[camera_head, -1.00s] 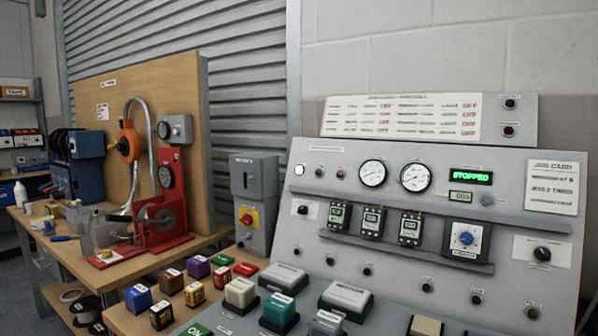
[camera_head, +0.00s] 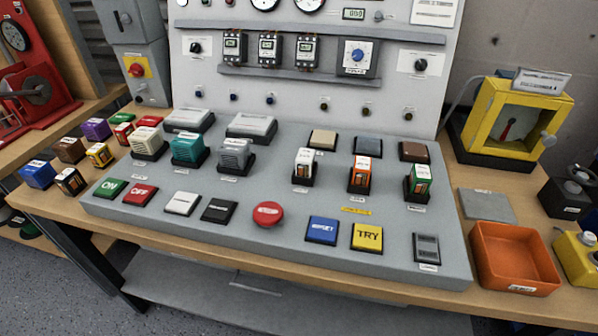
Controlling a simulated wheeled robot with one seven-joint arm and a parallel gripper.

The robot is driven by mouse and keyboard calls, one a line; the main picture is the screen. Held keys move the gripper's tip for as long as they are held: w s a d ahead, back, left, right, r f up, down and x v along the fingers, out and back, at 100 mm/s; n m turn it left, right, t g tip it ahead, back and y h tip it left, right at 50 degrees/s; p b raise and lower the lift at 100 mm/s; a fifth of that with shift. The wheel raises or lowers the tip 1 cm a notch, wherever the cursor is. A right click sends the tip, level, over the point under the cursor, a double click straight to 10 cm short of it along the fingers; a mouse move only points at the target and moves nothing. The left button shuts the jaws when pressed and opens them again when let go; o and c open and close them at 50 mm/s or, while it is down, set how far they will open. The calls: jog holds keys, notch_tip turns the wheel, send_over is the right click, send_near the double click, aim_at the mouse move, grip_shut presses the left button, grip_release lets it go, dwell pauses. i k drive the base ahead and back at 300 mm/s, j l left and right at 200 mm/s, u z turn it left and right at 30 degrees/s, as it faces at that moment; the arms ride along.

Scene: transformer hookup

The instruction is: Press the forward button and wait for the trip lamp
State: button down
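The sloped grey control desk (camera_head: 290,210) fills the middle of the head view. Its front row holds a green ON button (camera_head: 110,187), a red button (camera_head: 141,194), a white button (camera_head: 183,203), a black button (camera_head: 218,210), a red mushroom button (camera_head: 268,213), a blue button (camera_head: 322,230) and a yellow TRY button (camera_head: 367,236). The small labels are too blurred to tell which button is forward. Small lamps (camera_head: 230,2) show at the cut-off top edge of the upright panel (camera_head: 300,90); I cannot tell which is the trip lamp. My gripper is not in view.
An orange tray (camera_head: 514,258) and a yellow meter (camera_head: 510,118) stand on the bench to the right. Several coloured blocks (camera_head: 70,150) and a grey switch box (camera_head: 138,60) stand at the left. Relay-like blocks (camera_head: 305,165) stand on the desk.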

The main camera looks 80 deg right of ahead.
aim_at(182, 203)
jog(key=z, duration=1.9)
